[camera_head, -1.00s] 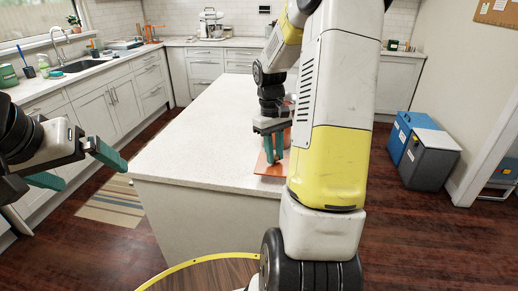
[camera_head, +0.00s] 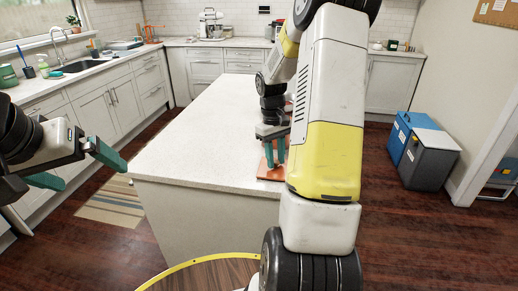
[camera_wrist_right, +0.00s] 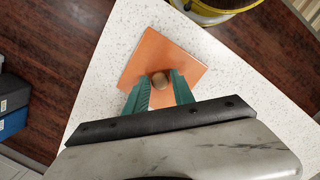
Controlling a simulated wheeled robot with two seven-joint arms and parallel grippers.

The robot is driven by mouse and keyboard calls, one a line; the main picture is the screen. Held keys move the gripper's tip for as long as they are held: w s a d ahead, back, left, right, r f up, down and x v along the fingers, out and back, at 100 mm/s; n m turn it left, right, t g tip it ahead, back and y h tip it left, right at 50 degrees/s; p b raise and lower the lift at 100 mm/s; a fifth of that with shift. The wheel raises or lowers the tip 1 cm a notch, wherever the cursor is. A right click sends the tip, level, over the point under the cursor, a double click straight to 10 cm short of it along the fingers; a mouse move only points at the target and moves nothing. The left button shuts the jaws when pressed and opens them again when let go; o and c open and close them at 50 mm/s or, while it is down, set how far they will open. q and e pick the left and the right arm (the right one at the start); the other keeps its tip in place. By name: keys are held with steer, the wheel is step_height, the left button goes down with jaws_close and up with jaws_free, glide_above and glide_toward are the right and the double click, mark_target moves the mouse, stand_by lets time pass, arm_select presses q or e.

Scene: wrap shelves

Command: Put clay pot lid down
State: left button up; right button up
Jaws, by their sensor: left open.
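The clay pot lid (camera_wrist_right: 194,66) is a flat orange square with a round brown knob (camera_wrist_right: 160,80) in its middle. In the head view the lid (camera_head: 266,172) is low at the right edge of the white island, partly hidden by my right arm; it appears to lie on the top. My right gripper (camera_head: 275,152) is above the lid, pointing down. In the right wrist view its two green fingers (camera_wrist_right: 160,88) stand apart on either side of the knob; whether they touch it is unclear. My left gripper (camera_head: 85,166) is open and empty, left of the island.
The white island top (camera_head: 195,145) is clear left of the lid. A blue bin (camera_head: 403,132) and a grey bin (camera_head: 428,158) stand on the floor at right. Counters with a sink (camera_head: 80,66) run along the left wall.

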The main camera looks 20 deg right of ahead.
steer(key=shift+o, duration=0.8)
step_height(320, 180, up, 12)
steer(key=w, duration=0.2)
steer(key=s+a+r+t, duration=0.4)
steer(key=s+a+r, duration=0.4)
steer(key=s+a, duration=0.15)
steer(key=s+a+m+t+y, duration=0.2)
steer(key=s+a+t, duration=0.2)
steer(key=s+a, duration=0.3)
steer(key=s+r, duration=0.1)
steer(key=s, duration=0.2)
steer(key=shift+s+a+y, duration=0.15)
steer(key=shift+s+y, duration=0.15)
steer(key=shift+o, duration=0.5)
